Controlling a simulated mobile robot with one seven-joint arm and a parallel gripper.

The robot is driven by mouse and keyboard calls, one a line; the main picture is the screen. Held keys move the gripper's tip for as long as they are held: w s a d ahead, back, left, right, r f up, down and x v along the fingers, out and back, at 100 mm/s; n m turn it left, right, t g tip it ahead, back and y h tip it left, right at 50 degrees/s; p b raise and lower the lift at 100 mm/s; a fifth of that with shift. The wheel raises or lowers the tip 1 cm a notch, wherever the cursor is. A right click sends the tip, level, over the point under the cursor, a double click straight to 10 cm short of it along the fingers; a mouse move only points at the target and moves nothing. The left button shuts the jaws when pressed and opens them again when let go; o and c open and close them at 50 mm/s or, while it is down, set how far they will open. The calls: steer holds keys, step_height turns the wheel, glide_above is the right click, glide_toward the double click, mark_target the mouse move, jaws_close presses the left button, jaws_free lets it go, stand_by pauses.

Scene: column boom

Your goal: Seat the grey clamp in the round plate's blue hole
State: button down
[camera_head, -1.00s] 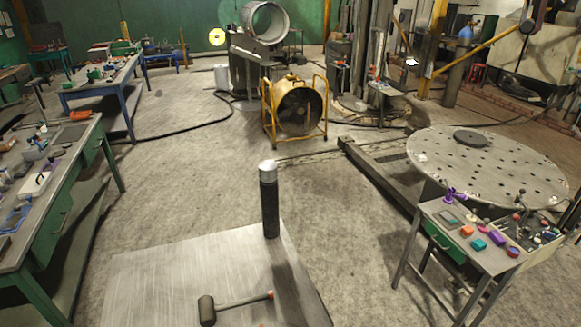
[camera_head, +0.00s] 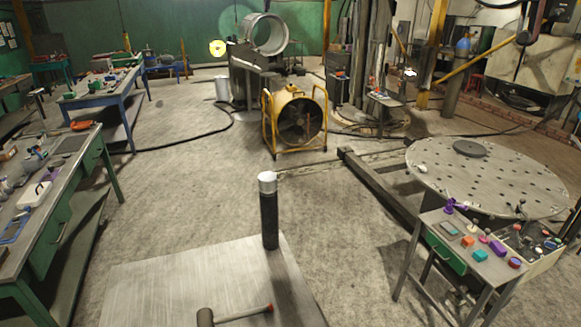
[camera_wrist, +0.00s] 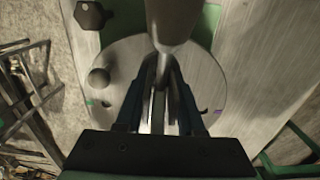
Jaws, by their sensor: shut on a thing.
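In the wrist view my gripper (camera_wrist: 158,112) is shut on a grey clamp (camera_wrist: 172,22). Its thick, rounded part is at the top of the picture, and a thinner part runs down between the fingers. Behind and below it is a pale grey round plate (camera_wrist: 135,52). The plate has a green mark (camera_wrist: 88,102) at its left edge and a small blue-purple mark (camera_wrist: 217,111) at the right, near a dark spot. My fingers and the clamp cover the plate's middle. I cannot tell how far the clamp is from the plate. My gripper is not visible in the head view.
In the wrist view a grey ball-shaped knob (camera_wrist: 98,78) is over the plate's left side and a dark hexagonal knob (camera_wrist: 90,14) is at upper left. The head view shows a perforated round table (camera_head: 500,190), a small cluttered table and a yellow-framed fan (camera_head: 297,122).

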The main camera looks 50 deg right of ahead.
steer(key=shift+f+b, duration=1.3)
steer(key=shift+f, duration=0.65)
steer(key=c, duration=0.8)
jaws_free()
steer(key=shift+r, duration=0.15)
steer(key=shift+r+p, duration=2.55)
steer(key=shift+p, duration=0.2)
steer(key=shift+r+p, duration=0.6)
steer(key=shift+r, duration=0.5)
